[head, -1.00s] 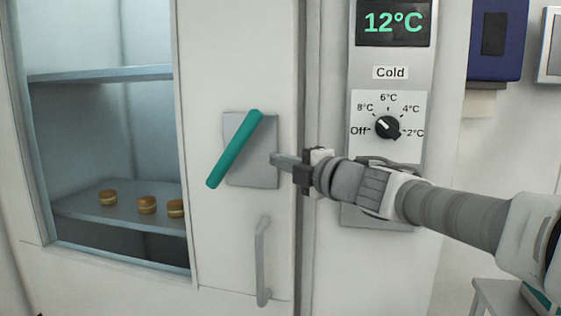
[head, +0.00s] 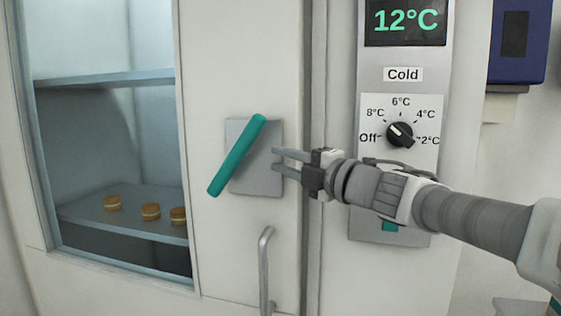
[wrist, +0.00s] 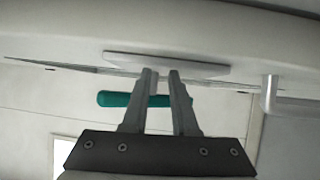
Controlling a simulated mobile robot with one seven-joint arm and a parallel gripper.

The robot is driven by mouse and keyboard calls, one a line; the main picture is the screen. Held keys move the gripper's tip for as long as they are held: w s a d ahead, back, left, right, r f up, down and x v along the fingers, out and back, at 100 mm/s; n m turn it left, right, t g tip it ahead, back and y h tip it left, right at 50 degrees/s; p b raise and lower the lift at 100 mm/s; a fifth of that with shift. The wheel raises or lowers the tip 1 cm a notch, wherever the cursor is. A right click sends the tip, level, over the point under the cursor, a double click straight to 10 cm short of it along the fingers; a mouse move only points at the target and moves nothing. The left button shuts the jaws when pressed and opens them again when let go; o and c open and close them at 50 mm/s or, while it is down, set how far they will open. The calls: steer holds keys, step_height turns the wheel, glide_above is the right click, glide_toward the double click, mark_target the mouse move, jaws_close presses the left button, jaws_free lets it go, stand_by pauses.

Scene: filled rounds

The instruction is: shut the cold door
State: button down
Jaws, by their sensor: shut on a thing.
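The cold door (head: 240,55) is pale, with a large window on its left. A teal lever (head: 238,153) slants across a grey plate (head: 262,172) on it. A grey pull handle (head: 265,265) is below. I cannot tell whether the door is fully against its frame. My gripper (head: 276,160) is just right of the lever, over the plate's right edge. Its fingers are slightly parted, and I see nothing clearly held between them. In the wrist view, the teal lever (wrist: 115,99) passes behind the fingers, and the plate (wrist: 165,63) shows beyond their tips.
Several round filled pastries (head: 151,211) lie on a shelf (head: 120,208) behind the window. A blue box (head: 516,45) hangs at the far right.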

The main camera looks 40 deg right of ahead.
steer(key=shift+d+f+m+g+h, duration=0.15)
steer(key=shift+d+m+h, duration=0.25)
steer(key=shift+d+h, duration=0.4)
steer(key=shift+d+r+m+g+h, duration=0.1)
steer(key=shift+d+m+g+h, duration=0.25)
steer(key=shift+d, duration=0.65)
steer(key=s+a+n+y+p, duration=0.1)
steer(key=s+a+p, duration=0.1)
steer(key=s, duration=0.6)
steer(key=s+a+f+t+y+p, duration=0.1)
steer(key=s+p, duration=0.1)
steer(key=s, duration=0.7)
steer(key=shift+s+a+n+p, duration=0.15)
steer(key=shift+a+n+p, duration=0.2)
steer(key=shift+p, duration=0.05)
